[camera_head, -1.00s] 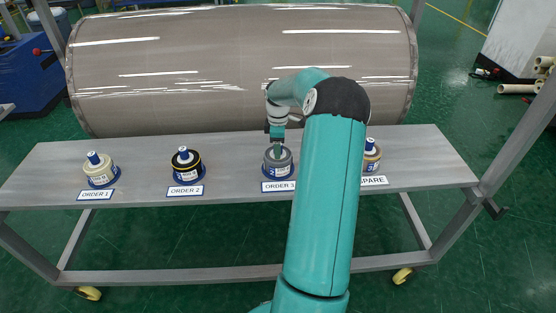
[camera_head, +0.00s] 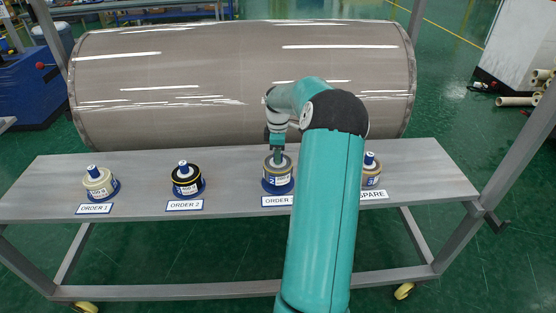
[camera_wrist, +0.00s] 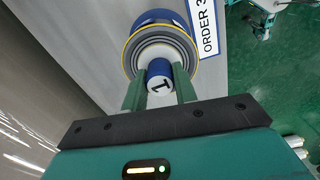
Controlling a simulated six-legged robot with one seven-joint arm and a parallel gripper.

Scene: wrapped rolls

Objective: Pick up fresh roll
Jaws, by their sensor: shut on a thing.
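A grey roll (camera_head: 278,168) with a blue knob is at the ORDER 3 place on the bench. My gripper (camera_head: 277,157) comes down on it from above and is shut on its knob. In the wrist view, my fingers (camera_wrist: 158,92) stand on both sides of the blue knob (camera_wrist: 160,70), which has a white top marked 1. The roll's grey rings and yellow rim (camera_wrist: 160,42) show beyond it. The roll seems raised slightly over its blue stand (camera_wrist: 158,16). The ORDER 3 sign (camera_wrist: 207,32) is beside it.
The ORDER 1 roll (camera_head: 98,182) and black ORDER 2 roll (camera_head: 186,179) stand to the left. The SPARE roll (camera_head: 371,170) is right, partly behind my arm. A large wrapped roll (camera_head: 240,85) lies behind the grey bench (camera_head: 140,180).

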